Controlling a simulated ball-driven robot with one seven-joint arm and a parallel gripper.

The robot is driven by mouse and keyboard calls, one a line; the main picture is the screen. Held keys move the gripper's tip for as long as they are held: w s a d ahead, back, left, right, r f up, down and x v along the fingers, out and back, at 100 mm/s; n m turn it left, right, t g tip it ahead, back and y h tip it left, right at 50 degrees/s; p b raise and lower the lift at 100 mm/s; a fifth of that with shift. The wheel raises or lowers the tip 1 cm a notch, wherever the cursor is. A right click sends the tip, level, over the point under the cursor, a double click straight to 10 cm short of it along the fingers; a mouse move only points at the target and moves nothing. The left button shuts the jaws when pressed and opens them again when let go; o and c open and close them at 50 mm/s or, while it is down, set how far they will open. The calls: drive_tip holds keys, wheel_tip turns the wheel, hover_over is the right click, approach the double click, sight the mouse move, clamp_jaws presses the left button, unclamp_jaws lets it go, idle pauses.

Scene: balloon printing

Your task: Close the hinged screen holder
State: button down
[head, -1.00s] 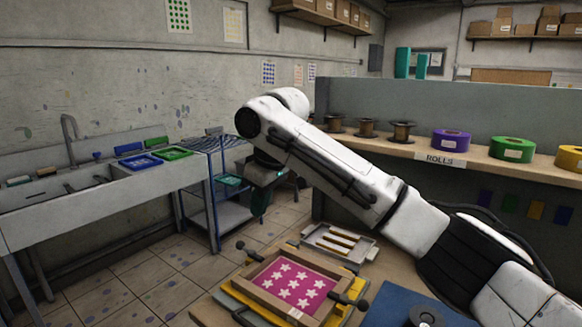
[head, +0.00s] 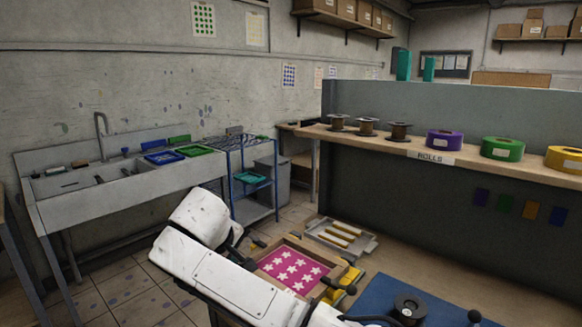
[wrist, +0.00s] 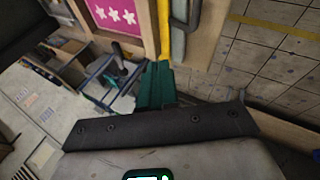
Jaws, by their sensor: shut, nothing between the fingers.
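The screen (head: 290,268) is magenta with white stars in a wooden frame, on a holder with yellow parts (head: 349,278) and dark knobs, low in the middle of the head view. How far the holder is open is hard to tell. My arm covers its left and near side. In the wrist view part of the magenta screen (wrist: 117,14) shows at the top, with a yellow edge (wrist: 164,28) beside it. My gripper (wrist: 155,84) has green fingers, shut and empty, just below the frame in that view; contact is unclear. The arm hides the gripper in the head view.
A tray with yellow-handled tools (head: 340,236) lies just behind the holder. A blue mat (head: 385,298) with a dark round object (head: 409,306) is to the right.

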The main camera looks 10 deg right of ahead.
drive_tip(key=shift+t+h, duration=0.5)
drive_tip(key=shift+h, duration=0.1)
drive_tip(key=f, duration=0.2)
drive_tip(key=a+f+b, duration=0.1)
drive_tip(key=f, duration=0.1)
drive_tip(key=s+f+b, duration=0.1)
drive_tip(key=f, duration=0.2)
drive_tip(key=shift+a, duration=0.3)
drive_tip(key=shift+s+f+b, duration=0.15)
drive_tip(key=shift+f+b, duration=0.2)
drive_tip(key=shift+f, duration=0.55)
drive_tip(key=shift+f, duration=0.15)
